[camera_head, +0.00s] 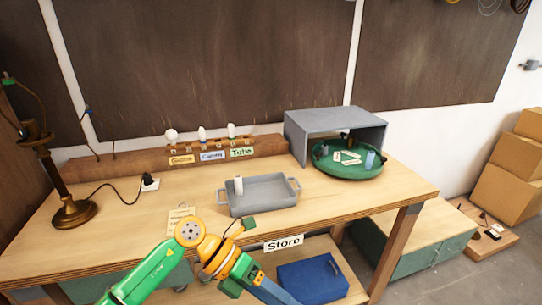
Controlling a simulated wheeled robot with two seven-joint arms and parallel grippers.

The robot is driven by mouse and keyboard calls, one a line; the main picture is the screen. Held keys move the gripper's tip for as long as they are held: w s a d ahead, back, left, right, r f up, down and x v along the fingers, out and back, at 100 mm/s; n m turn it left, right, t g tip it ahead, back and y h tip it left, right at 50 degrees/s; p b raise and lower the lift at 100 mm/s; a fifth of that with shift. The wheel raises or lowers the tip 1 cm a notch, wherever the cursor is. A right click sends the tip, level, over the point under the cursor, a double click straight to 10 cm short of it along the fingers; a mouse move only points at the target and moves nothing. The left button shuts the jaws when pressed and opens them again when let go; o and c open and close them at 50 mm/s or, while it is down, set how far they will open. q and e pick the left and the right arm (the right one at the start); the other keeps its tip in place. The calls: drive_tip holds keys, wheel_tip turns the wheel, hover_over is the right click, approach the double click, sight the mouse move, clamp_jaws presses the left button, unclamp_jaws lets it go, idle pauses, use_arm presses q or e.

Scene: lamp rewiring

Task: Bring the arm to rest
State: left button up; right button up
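One arm of mine (150,274), green with orange joints, comes in from the lower left and reaches in front of the table's front edge. Its end part (240,268) bends down to the right, with dark green blocks on either side. I cannot make out whether its fingers are open or shut, and I see nothing held. My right gripper is not in view. A brass lamp (62,180) stands at the table's left, its black cord running to a white block (150,182).
The wooden table (120,225) carries a grey tray (268,192) with a white piece, a bulb rack (268,145) with labels, and a green round tray (348,171) by a grey hood (335,120). Below are a blue bin (312,280) and Store sign (283,243). Boxes (505,193) stand right.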

use_arm(q)
drive_tip(key=w+f+n+t+h, duration=0.55)
drive_tip(key=w+n+t, duration=0.5)
drive_tip(key=n, duration=0.65)
drive_tip(key=s+a+f+n+t+y, duration=0.25)
drive_tip(key=a+f+n+y, duration=0.35)
drive_tip(key=f, duration=0.3)
drive_tip(key=s+a+f+n+t+y, duration=0.1)
drive_tip(key=a+f+n+t+y, duration=0.2)
drive_tip(key=a+f+n, duration=0.35)
drive_tip(key=s+a+f+n+g+y, duration=0.3)
drive_tip(key=s+f, duration=0.5)
drive_tip(key=s+a+f+n+g+y, duration=0.2)
drive_tip(key=s+a+f+n, duration=0.15)
drive_tip(key=s+f, duration=0.45)
drive_tip(key=s+a+f+n+g+y, duration=0.1)
drive_tip(key=s+f+n+g, duration=0.1)
drive_tip(key=s, duration=0.7)
drive_tip(key=s+f+n+g, duration=0.2)
drive_tip(key=s+f+g, duration=0.1)
drive_tip(key=s, duration=0.7)
drive_tip(key=shift+s+a+f+g+y, duration=0.15)
drive_tip(key=shift+a+f+g+y, duration=0.25)
drive_tip(key=shift+g, duration=0.3)
